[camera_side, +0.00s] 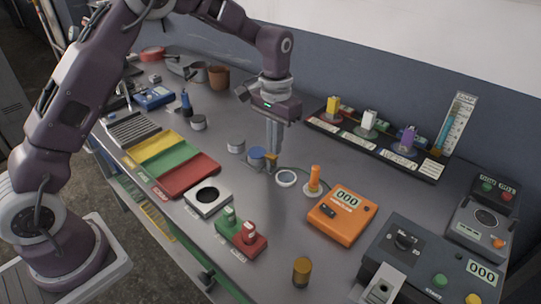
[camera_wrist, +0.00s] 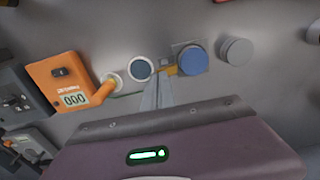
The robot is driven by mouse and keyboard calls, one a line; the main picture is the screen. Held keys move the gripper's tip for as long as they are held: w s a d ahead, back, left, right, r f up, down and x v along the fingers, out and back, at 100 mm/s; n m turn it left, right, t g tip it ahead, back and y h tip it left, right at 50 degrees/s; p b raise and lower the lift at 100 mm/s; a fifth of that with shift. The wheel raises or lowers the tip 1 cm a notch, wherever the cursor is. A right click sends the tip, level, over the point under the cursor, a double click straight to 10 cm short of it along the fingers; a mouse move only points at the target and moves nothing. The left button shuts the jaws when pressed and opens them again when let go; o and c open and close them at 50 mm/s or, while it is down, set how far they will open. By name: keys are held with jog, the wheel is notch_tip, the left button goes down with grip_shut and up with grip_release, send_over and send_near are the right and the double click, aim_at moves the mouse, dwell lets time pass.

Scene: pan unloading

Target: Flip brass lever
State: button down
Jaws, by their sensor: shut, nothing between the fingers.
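The brass lever (camera_side: 271,157) is a small yellow-gold piece beside a blue round cap (camera_side: 257,153) on the grey table. In the wrist view the lever (camera_wrist: 167,70) sticks out to the left of the blue cap (camera_wrist: 193,60), which has a grey square plate behind it. My gripper (camera_side: 273,150) points down with its fingers together and empty, right at the lever. In the wrist view my fingertips (camera_wrist: 158,80) overlap the lever's near edge. I cannot tell whether they touch it. The fingers hide part of the lever.
A white-rimmed disc (camera_side: 286,178) and an orange upright handle (camera_side: 314,180) stand close by. An orange counter box (camera_side: 342,214) is to their right. A grey cylinder (camera_side: 236,146) sits left of the blue cap. A dark rack (camera_side: 376,146) lies behind.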

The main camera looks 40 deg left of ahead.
jog(key=shift+f, duration=0.85)
dwell(0.3)
jog(key=shift+r, duration=3.5)
